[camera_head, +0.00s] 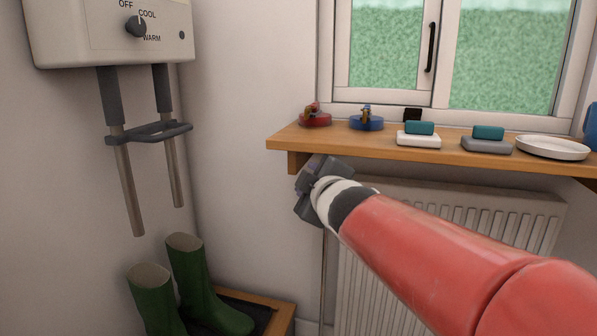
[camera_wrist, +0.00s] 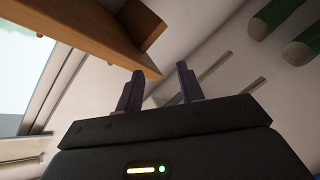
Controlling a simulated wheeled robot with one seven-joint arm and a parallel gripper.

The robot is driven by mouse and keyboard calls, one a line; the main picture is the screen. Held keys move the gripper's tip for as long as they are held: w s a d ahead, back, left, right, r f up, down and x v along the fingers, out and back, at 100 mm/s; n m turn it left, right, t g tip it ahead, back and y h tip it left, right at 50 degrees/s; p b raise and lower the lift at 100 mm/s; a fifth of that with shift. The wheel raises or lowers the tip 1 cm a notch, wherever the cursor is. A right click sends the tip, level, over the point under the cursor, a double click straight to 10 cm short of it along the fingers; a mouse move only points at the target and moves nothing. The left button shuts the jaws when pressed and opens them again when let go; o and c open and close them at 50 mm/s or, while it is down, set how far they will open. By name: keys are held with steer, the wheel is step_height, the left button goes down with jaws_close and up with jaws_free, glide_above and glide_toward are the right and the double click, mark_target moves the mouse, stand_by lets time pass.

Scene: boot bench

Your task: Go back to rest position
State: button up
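My gripper (camera_head: 318,186) is at the end of my red and white arm, near the left end of the wooden shelf, just below its front edge in the head view. In the wrist view, the two dark fingers of my gripper (camera_wrist: 161,84) stand apart with nothing between them, so it is open and empty. The shelf (camera_wrist: 95,42) passes close beyond the fingers at upper left; I see no clear contact.
The shelf (camera_head: 285,139) carries a red item (camera_head: 315,119), a blue item (camera_head: 366,123), two soap-like blocks on dishes and a white plate (camera_head: 551,148). A radiator (camera_head: 480,205) is below. Green boots (camera_head: 188,285) stand under a wall dryer (camera_head: 110,35) with two tubes.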

steer(key=s+d+f+m+g+h, duration=0.2)
steer(key=s+d+f+m+h, duration=0.2)
steer(key=s+d+f+m, duration=0.25)
steer(key=s+d+f+m+g, duration=0.3)
steer(key=s+f, duration=0.4)
steer(key=s, duration=0.3)
steer(key=s+d+f+m+g, duration=0.3)
steer(key=s+f+m+g, duration=0.2)
steer(key=s, duration=0.6)
step_height(320, 180, down, 2)
steer(key=shift+s+d, duration=0.25)
steer(key=shift+d, duration=0.15)
